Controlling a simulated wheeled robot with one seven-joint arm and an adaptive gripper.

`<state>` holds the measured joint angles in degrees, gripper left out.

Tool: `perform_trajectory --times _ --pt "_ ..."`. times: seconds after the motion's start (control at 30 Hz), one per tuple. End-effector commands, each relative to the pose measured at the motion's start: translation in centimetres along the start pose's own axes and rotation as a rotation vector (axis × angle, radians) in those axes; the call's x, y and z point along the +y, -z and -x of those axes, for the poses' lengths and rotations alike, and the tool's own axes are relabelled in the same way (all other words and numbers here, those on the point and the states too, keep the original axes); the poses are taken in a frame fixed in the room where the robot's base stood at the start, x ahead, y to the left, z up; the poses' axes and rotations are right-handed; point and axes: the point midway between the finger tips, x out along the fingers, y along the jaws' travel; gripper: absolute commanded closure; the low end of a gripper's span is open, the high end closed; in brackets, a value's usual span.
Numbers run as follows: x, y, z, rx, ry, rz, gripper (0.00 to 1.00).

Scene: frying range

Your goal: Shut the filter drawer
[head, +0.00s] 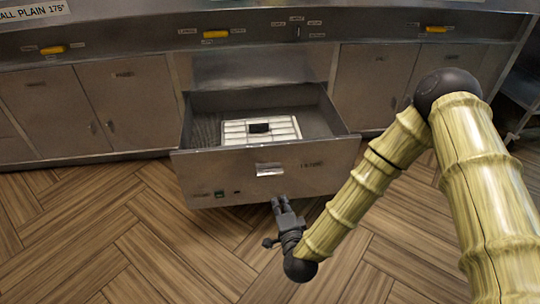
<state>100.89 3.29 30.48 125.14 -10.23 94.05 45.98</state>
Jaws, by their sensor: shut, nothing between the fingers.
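The filter drawer (230,173) is a steel drawer standing well out from the middle of the range. A white slatted piece with a dark block (260,128) on it lies inside. A pale handle (269,170) sits at the middle of its front, with a small green mark low on the left. My gripper (280,201) is shut and empty, just in front of the drawer's front and a little below the handle. It points towards the drawer front. I cannot tell whether the fingertips touch the front.
Steel cupboard doors (120,105) flank the drawer on the left, and more doors (372,80) stand on the right. Yellow handles (215,34) line the panel above. The wooden floor (130,240) in front is clear. A dark shelf rack (524,80) stands at the far right.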

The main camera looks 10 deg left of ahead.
Motion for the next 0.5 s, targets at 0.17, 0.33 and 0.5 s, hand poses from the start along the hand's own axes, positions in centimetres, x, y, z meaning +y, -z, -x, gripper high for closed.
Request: perform_trajectory --times 0.17,0.33,0.5 --pt "-4.8 0.1 -1.7 0.065 0.145 -0.143 1.00" --pt "-5.9 0.2 -2.6 0.078 0.179 -0.174 1.00" --pt "-6.1 0.3 -4.8 0.078 0.178 -0.172 1.00"
